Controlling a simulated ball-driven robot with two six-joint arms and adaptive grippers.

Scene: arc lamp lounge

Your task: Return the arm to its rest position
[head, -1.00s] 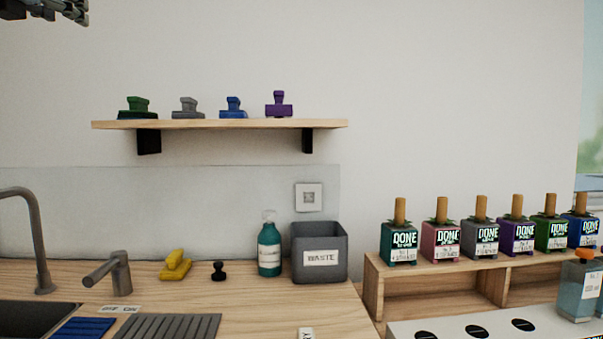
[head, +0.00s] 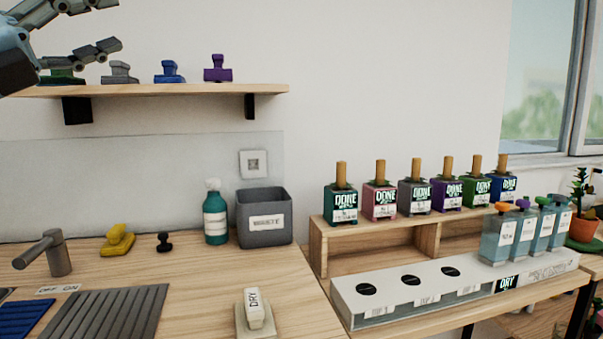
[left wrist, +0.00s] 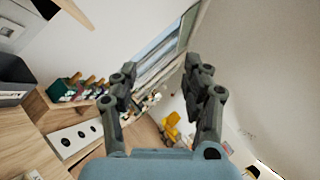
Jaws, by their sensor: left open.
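My left gripper (head: 108,54) is at the upper left of the head view, in front of the wall shelf and partly covering the green stamp (head: 62,76). In the left wrist view its two fingers (left wrist: 163,90) are spread apart with nothing between them. It is open and empty. My right gripper is in neither view.
A wall shelf (head: 180,90) holds several stamps. Several DONE bottles (head: 379,200) stand on a wooden riser at right. The wall space mid-view is clear.

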